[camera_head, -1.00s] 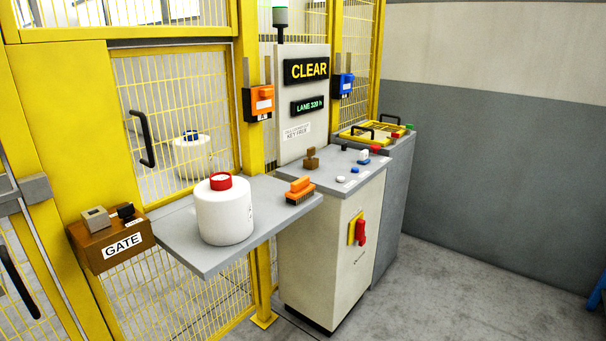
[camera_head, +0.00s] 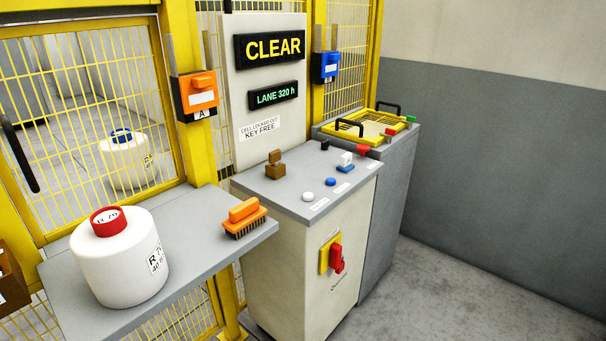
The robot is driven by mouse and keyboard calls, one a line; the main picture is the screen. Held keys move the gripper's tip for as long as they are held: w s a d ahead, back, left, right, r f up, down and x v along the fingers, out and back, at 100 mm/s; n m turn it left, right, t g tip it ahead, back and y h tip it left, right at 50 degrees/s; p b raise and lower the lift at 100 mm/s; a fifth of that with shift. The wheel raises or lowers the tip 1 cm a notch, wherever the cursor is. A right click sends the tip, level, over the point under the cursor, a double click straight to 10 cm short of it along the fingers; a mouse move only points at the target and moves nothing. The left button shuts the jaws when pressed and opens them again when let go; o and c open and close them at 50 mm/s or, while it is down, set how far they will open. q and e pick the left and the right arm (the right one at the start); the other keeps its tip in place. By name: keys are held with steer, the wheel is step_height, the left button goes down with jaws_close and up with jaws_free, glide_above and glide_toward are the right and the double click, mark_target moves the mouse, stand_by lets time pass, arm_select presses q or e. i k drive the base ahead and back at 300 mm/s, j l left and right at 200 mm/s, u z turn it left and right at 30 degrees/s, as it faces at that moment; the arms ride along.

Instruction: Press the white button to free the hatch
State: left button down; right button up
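The white button (camera_head: 308,196) is a small round knob on the grey top of the control cabinet (camera_head: 262,187), near its front edge. A label lies beside it. A blue button (camera_head: 330,182) sits just to its right. The hatch is not clearly identifiable; a yellow barred panel with black handles (camera_head: 372,129) lies on top of the grey cabinet behind. Neither of my grippers is in view.
A brown block (camera_head: 274,170) and a red switch (camera_head: 337,259) are on the cabinet. Grey floor at right is clear.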

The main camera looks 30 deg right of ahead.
mark_target(308, 196)
steer(key=i+l, duration=0.15)
steer(key=l, duration=0.25)
steer(key=i+l, duration=0.1)
steer(key=l, duration=0.25)
steer(key=i+l, duration=0.15)
steer(key=l, duration=0.25)
steer(key=i+l, duration=0.15)
steer(key=l, duration=0.2)
steer(key=i+l, duration=0.15)
steer(key=l, duration=0.25)
steer(key=i+l+u, duration=0.1)
steer(key=l, duration=0.25)
